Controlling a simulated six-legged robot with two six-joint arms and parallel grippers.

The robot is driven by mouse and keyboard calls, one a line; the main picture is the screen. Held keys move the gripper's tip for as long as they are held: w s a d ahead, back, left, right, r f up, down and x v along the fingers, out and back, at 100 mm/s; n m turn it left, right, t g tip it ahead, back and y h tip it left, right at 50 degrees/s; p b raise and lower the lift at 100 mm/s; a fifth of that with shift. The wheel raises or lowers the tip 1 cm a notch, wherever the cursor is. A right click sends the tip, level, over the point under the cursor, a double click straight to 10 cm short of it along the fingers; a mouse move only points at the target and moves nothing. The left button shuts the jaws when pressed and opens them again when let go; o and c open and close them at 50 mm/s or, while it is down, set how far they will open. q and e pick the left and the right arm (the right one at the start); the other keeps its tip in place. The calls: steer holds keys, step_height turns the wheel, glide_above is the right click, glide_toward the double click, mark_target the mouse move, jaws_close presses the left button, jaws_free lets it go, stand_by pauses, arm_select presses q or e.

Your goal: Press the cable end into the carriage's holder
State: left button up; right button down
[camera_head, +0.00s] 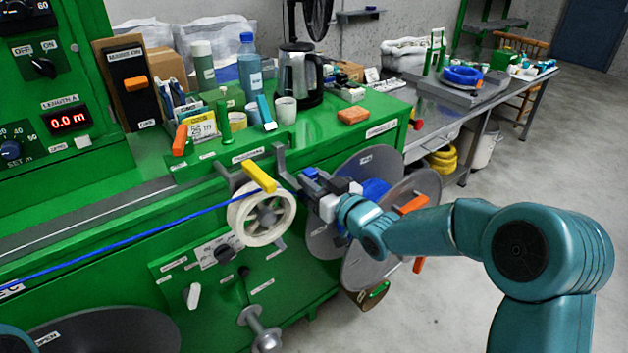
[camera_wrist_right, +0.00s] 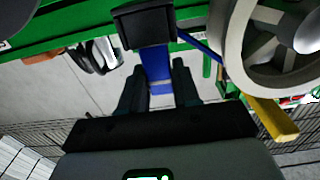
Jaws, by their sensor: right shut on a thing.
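The blue cable (camera_head: 130,237) runs from the lower left across the green machine to the white guide wheel (camera_head: 247,231), under a yellow lever (camera_head: 259,177). My right gripper (camera_head: 320,190) is beside the grey reel, just right of the wheel. In the right wrist view its dark fingers (camera_wrist_right: 158,90) are shut on a blue piece (camera_wrist_right: 155,62), apparently the cable end. A dark block (camera_wrist_right: 143,24) stands right at the blue piece's far end; I cannot tell whether it is the carriage's holder or whether they touch. My left gripper is out of view.
A large grey reel (camera_head: 365,170) with an orange handle (camera_head: 412,205) stands close behind my right gripper. A kettle (camera_head: 299,75), bottles and an orange block (camera_head: 353,115) stand on the green top. Open floor (camera_head: 520,150) lies at the right.

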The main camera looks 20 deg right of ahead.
steer(key=shift+f+b, duration=0.45)
steer(key=shift+b, duration=0.05)
stand_by(0.3)
steer(key=c, duration=0.7)
jaws_free()
steer(key=shift+c, duration=0.2)
steer(key=b+v, duration=0.3)
steer(key=v, duration=0.5)
